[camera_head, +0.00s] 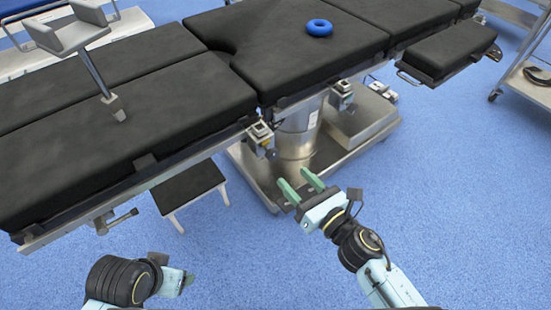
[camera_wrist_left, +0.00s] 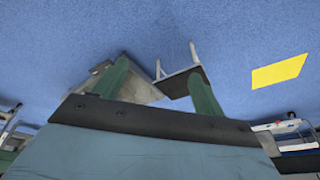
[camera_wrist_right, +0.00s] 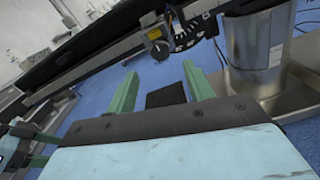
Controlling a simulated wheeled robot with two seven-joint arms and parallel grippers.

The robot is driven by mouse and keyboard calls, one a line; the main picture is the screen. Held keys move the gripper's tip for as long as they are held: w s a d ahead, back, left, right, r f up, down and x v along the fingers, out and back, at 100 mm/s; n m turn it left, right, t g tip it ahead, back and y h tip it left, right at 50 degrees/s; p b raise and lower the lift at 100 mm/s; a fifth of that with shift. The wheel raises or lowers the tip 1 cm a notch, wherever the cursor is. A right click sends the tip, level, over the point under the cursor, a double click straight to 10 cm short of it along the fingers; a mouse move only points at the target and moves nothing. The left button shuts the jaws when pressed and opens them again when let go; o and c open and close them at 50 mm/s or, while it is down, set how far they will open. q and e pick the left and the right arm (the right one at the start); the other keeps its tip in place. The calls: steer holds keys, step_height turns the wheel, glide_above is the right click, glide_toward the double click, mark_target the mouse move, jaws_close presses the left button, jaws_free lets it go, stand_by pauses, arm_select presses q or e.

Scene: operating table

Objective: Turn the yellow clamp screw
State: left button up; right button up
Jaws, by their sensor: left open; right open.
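A small clamp (camera_head: 261,137) sits on the near side rail of the black operating table (camera_head: 290,50), with a small yellow part on it. In the right wrist view a clamp with a yellowish knob (camera_wrist_right: 156,38) hangs on the rail beyond the fingers. My right gripper (camera_head: 299,184) is open and empty, below and to the right of that clamp and apart from it. Its green fingers also show in the right wrist view (camera_wrist_right: 158,85). My left gripper (camera_head: 187,281) is low near the bottom edge, partly hidden by its wrist; the left wrist view (camera_wrist_left: 158,80) shows it open and empty.
A metal column (camera_head: 297,130) stands on a steel base (camera_head: 350,140) behind the right gripper. A black-topped stool (camera_head: 188,186) stands below the rail. A second clamp (camera_head: 342,95) is farther right. A blue ring (camera_head: 319,27) lies on the table. Blue floor is free at right.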

mark_target(274, 157)
steer(key=x, duration=0.7)
steer(key=shift+w+a+b, duration=0.2)
steer(key=shift+w+b, duration=0.05)
steer(key=shift+b, duration=0.15)
arm_select(q)
steer(key=shift+d+v, duration=0.15)
steer(key=shift+v, duration=0.5)
steer(key=shift+d+v, duration=0.15)
steer(key=shift+v, duration=0.55)
arm_select(e)
steer(key=shift+w+a, duration=0.25)
steer(key=shift+w, duration=0.1)
arm_select(q)
steer(key=shift+w, duration=0.1)
arm_select(e)
steer(key=c, duration=1)
arm_select(q)
steer(key=shift+f, duration=0.15)
arm_select(e)
steer(key=shift+o, duration=0.2)
